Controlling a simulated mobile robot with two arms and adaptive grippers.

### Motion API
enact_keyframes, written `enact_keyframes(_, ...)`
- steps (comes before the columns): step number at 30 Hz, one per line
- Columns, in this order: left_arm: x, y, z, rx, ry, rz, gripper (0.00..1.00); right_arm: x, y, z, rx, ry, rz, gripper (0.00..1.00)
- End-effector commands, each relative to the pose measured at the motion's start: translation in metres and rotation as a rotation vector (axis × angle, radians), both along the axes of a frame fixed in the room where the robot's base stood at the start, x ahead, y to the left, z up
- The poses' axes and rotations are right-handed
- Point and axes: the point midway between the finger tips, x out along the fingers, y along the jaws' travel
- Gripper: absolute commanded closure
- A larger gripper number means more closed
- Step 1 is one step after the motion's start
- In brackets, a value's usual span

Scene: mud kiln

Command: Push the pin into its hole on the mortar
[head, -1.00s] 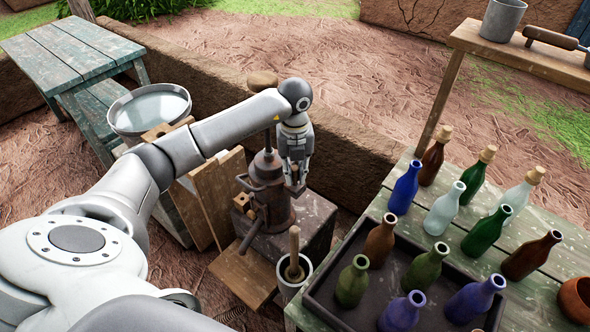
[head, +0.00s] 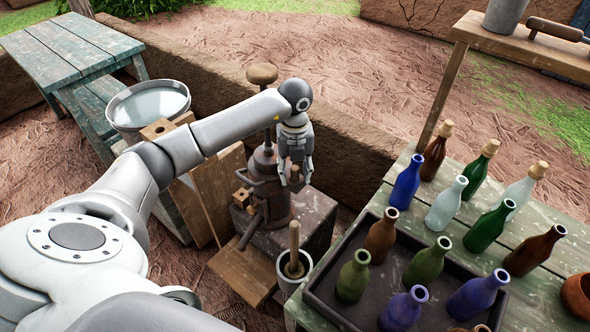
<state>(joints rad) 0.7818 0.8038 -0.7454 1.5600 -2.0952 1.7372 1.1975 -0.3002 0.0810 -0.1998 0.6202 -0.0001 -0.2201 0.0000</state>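A rust-brown metal mortar (head: 277,206) with a tall plunger topped by a round wooden knob (head: 262,74) stands on a dark block. My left gripper (head: 294,181) points down at the right side of the mortar's upper body. Its fingers stand apart on either side of a small brown wooden piece (head: 294,173), which looks like the pin's head. The pin's shaft and its hole are hidden, so I cannot tell how deep it sits. My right gripper is not in view.
A pale cup (head: 287,282) with a wooden pestle (head: 294,240) stands in front of the mortar. At the right, a green table (head: 552,290) bears a dark tray (head: 345,318) and several bottles. A low mud wall (head: 352,162) runs behind. Boards lean at the left.

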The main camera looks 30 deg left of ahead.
Motion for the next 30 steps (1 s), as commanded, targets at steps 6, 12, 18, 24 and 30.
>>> enact_keyframes(6, 0.000, 0.000, 0.000, 0.000, 0.000, 0.000, 0.57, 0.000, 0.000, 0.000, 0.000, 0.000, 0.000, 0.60)
enact_keyframes(12, 0.001, 0.000, 0.013, -0.001, -0.003, 0.000, 0.57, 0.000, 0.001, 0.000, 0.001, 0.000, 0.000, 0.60)
enact_keyframes(18, 0.002, 0.000, 0.053, 0.001, -0.007, 0.000, 0.57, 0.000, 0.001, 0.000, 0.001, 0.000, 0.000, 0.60)
enact_keyframes(24, 0.001, 0.000, 0.093, 0.000, -0.004, -0.001, 0.57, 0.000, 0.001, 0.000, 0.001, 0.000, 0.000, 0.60)
enact_keyframes(30, 0.000, 0.000, 0.116, 0.000, -0.001, 0.000, 0.57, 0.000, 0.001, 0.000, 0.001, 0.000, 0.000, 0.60)
